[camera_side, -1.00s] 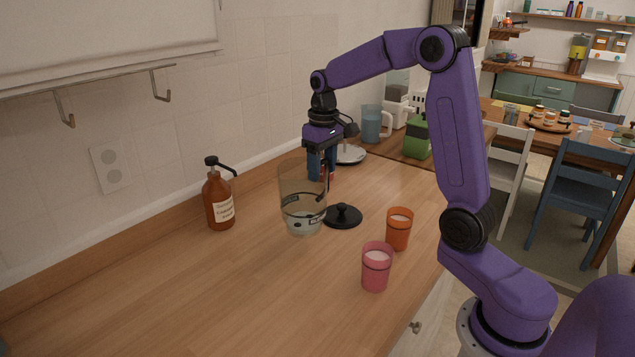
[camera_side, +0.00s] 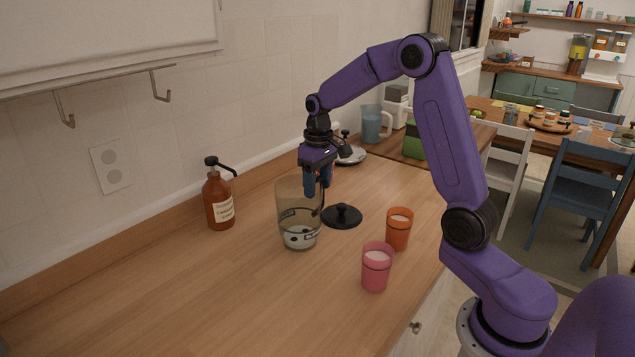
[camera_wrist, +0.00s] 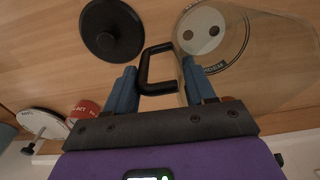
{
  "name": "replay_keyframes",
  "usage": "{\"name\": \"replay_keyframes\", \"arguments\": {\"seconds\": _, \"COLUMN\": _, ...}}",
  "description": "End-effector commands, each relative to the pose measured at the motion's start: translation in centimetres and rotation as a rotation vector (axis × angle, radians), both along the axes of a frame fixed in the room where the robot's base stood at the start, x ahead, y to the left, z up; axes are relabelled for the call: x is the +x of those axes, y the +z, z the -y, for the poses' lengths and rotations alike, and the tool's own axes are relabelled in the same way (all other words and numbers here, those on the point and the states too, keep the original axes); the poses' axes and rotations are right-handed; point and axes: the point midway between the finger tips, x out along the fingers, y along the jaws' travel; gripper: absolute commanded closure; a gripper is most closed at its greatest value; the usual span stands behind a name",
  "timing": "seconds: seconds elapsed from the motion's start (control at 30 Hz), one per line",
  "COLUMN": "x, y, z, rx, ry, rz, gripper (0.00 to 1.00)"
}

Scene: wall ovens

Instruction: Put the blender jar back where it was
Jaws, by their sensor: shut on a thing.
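The blender jar (camera_side: 299,212) is a see-through brownish jar with dark print, upright at the middle of the wooden counter. My gripper (camera_side: 316,190) is at the jar's upper right side. In the wrist view, the blue fingers of my gripper (camera_wrist: 158,68) stand either side of the jar's black handle (camera_wrist: 146,72), shut on it; the jar wall (camera_wrist: 265,70) is right beside the right finger. I cannot tell whether the jar's bottom touches the counter. A round black lid with a knob (camera_side: 342,215) lies just right of the jar and also shows in the wrist view (camera_wrist: 112,30).
A brown pump bottle (camera_side: 219,198) stands left by the wall. An orange cup (camera_side: 398,229) and a pink cup (camera_side: 376,267) stand to the right. A white round object (camera_side: 351,155) and a partly hidden red object (camera_wrist: 83,110) are behind. The front left counter is clear.

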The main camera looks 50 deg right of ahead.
Motion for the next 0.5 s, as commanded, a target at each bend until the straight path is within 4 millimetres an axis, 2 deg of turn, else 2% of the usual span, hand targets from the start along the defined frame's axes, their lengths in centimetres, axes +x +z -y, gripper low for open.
{"name": "replay_keyframes", "arguments": {"seconds": 0.03, "x": 0.04, "y": -0.08, "z": -0.02, "rx": 0.0, "ry": 0.0, "rz": 0.002, "gripper": 1.0}}
{"name": "replay_keyframes", "arguments": {"seconds": 0.07, "x": 0.0, "y": -0.12, "z": -0.01, "rx": 0.0, "ry": 0.0, "rz": 0.0, "gripper": 0.36}}
{"name": "replay_keyframes", "arguments": {"seconds": 0.1, "x": 0.0, "y": -0.11, "z": -0.01, "rx": 0.0, "ry": 0.0, "rz": 0.0, "gripper": 0.23}}
{"name": "replay_keyframes", "arguments": {"seconds": 0.13, "x": 0.0, "y": -0.11, "z": -0.01, "rx": 0.0, "ry": 0.0, "rz": 0.0, "gripper": 0.2}}
{"name": "replay_keyframes", "arguments": {"seconds": 0.5, "x": 0.01, "y": 0.38, "z": 0.0, "rx": 0.0, "ry": 0.0, "rz": 0.001, "gripper": 0.2}}
